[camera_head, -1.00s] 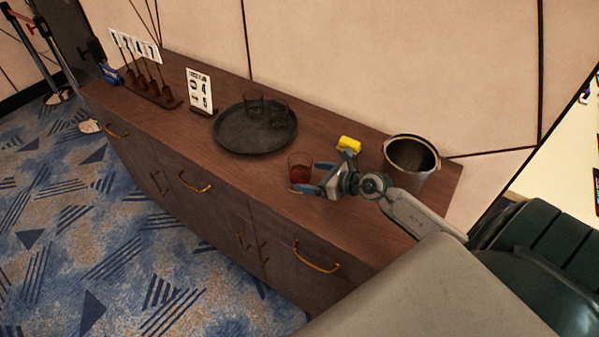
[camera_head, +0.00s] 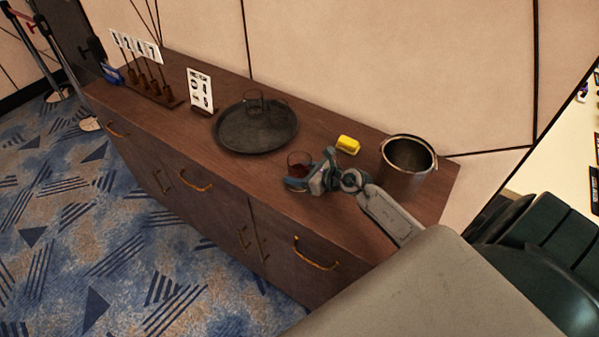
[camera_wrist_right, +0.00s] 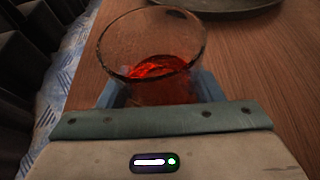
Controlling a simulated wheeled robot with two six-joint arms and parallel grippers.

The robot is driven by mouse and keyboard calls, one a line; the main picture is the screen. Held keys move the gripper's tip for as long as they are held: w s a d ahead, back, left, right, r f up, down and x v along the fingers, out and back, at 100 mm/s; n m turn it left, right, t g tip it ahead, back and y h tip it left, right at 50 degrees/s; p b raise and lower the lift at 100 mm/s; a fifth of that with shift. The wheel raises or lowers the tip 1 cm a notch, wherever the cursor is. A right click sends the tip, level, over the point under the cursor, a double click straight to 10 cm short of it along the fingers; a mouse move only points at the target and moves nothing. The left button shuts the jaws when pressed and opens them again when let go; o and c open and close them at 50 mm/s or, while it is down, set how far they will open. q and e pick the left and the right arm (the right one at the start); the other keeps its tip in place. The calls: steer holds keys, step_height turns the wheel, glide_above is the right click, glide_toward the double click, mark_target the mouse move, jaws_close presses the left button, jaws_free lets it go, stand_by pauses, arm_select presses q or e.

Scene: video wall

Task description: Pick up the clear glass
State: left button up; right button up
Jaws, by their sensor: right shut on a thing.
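A clear glass (camera_head: 299,162) with red liquid in it stands upright near the front edge of the wooden cabinet top. My right gripper (camera_head: 299,183) is shut on this glass, its fingers around the lower part. In the right wrist view the glass (camera_wrist_right: 152,50) shows its open rim and red liquid, with the blue fingers of my right gripper (camera_wrist_right: 155,92) on both sides of it. The glass's base is hidden by the gripper. My left gripper is not in view.
A yellow sponge-like block (camera_head: 348,144) and a metal bucket (camera_head: 408,160) are behind and right. A sign (camera_head: 200,90) stands near the wall.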

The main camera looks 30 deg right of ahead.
mark_target(308, 167)
steer(key=shift+r, duration=0.15)
steer(key=shift+r+b, duration=0.3)
steer(key=shift+r, duration=1.1)
steer(key=shift+s+r, duration=0.15)
steer(key=shift+s, duration=0.05)
steer(key=s+a, duration=0.1)
steer(key=s, duration=0.6)
steer(key=s+a+r, duration=0.1)
steer(key=s, duration=0.3)
steer(key=shift+s+a+r+b, duration=0.1)
steer(key=shift+s+a+b, duration=0.2)
steer(key=shift+b, duration=0.05)
steer(key=shift+s+a+r, duration=0.1)
steer(key=shift+s+a, duration=0.1)
steer(key=shift+s, duration=0.7)
steer(key=shift+s+a+r, duration=0.1)
steer(key=shift+s+a, duration=0.1)
steer(key=shift+s, duration=0.65)
